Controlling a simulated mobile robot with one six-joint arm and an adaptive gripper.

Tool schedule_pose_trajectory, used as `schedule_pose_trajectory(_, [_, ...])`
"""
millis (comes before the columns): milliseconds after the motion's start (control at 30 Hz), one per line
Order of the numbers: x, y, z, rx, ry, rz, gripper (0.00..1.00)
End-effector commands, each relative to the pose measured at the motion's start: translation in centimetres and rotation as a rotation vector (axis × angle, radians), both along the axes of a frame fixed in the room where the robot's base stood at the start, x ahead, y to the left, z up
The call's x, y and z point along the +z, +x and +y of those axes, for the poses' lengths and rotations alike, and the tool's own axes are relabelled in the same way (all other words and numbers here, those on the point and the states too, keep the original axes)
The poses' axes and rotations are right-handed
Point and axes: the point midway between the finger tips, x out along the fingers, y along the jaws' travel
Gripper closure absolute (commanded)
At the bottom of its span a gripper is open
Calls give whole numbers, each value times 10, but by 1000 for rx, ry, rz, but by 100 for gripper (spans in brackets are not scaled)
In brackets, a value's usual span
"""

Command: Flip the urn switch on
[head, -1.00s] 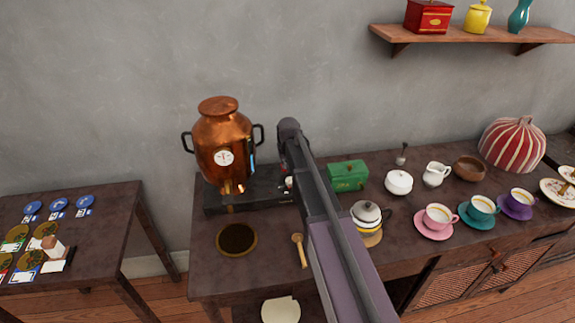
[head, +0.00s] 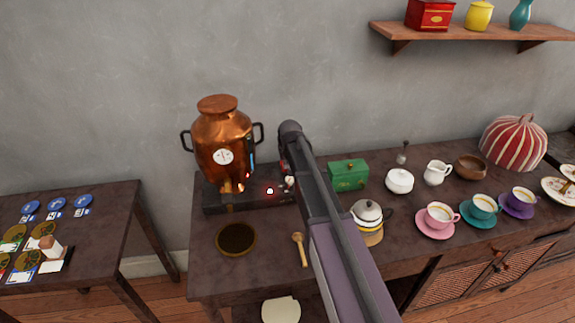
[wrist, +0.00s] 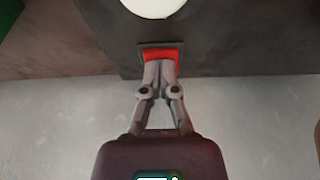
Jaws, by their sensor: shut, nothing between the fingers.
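The copper urn (head: 222,140) stands on a black base (head: 225,202) at the left of the long table, with a white dial and a tap on its front. A small lamp (head: 270,190) on the base glows white with a red halo. In the wrist view, the red switch (wrist: 162,54) sits in a dark frame. My gripper (wrist: 160,70) is shut and empty, its fingertips at the switch's edge and seemingly touching it. A pale round shape (wrist: 152,6) shows beyond the switch. In the head view my arm hides most of the gripper.
A green box (head: 348,175), a lidded pot (head: 367,214) and cups on saucers stand right of my arm. A wooden spoon (head: 300,250) and a dark round mat (head: 236,239) lie in front. A shelf (head: 480,34) hangs at upper right.

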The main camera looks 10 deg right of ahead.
Motion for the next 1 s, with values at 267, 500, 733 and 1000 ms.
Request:
schedule_pose_trajectory(267, [11, 0, 2, 2, 0, 0, 100])
schedule_pose_trajectory(500, [13, 0, 2, 3, 0, 0, 100])
schedule_pose_trajectory(733, [13, 0, 3, 3, 0, 0, 100])
schedule_pose_trajectory(1000, [18, -1, 3, 3, 0, 0, 100])
